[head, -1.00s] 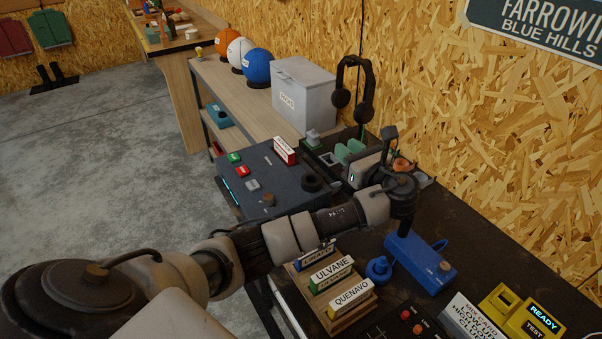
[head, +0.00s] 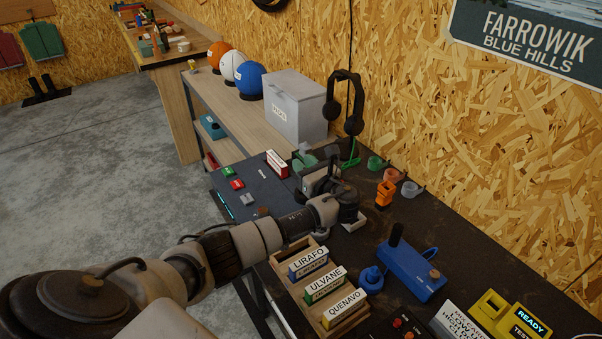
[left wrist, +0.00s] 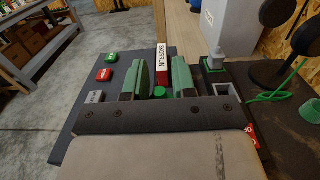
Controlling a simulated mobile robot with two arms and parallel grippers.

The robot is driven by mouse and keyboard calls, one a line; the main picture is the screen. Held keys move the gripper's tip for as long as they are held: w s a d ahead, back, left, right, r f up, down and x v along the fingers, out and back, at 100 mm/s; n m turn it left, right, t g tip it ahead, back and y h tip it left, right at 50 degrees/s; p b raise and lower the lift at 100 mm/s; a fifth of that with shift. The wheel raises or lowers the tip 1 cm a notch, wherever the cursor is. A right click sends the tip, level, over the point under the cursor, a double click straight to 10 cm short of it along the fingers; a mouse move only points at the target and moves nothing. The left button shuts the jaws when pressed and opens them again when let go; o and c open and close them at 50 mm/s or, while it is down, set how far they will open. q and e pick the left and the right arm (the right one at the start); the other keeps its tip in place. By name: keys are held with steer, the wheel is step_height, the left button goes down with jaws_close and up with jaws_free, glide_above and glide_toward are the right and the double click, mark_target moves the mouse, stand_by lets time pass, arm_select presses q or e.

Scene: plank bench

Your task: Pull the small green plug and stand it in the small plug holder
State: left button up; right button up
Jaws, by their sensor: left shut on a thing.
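My left gripper (left wrist: 163,88) has two green finger pads and points toward the dark grey console. It is shut on a small green piece (left wrist: 160,92), seemingly the small green plug; only its end shows between the pads. In the head view my left gripper (head: 306,160) is above the console's right part, and its own wrist hides the held piece. A black holder (left wrist: 206,86) stands to the right of the fingers, with a grey-topped green plug (left wrist: 214,64) upright in it. Beside that is an empty square opening (left wrist: 223,88). My right gripper is not in view.
The console (head: 252,180) carries red and green buttons and a red-and-white block (head: 277,164). A green cable (head: 352,153) lies below the headphones (head: 345,105). An orange device (head: 385,194), blue box (head: 410,272) and card rack (head: 318,285) are nearer on the bench.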

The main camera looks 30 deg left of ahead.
arm_select(q)
steer(key=shift+w+a+f, duration=0.1)
steer(key=shift+a+f, duration=0.4)
steer(key=shift+a, duration=0.1)
steer(key=shift+f+p, duration=0.7)
steer(key=shift+f, duration=1)
steer(key=shift+f, duration=0.1)
steer(key=shift+f, duration=0.15)
steer(key=o, duration=0.9)
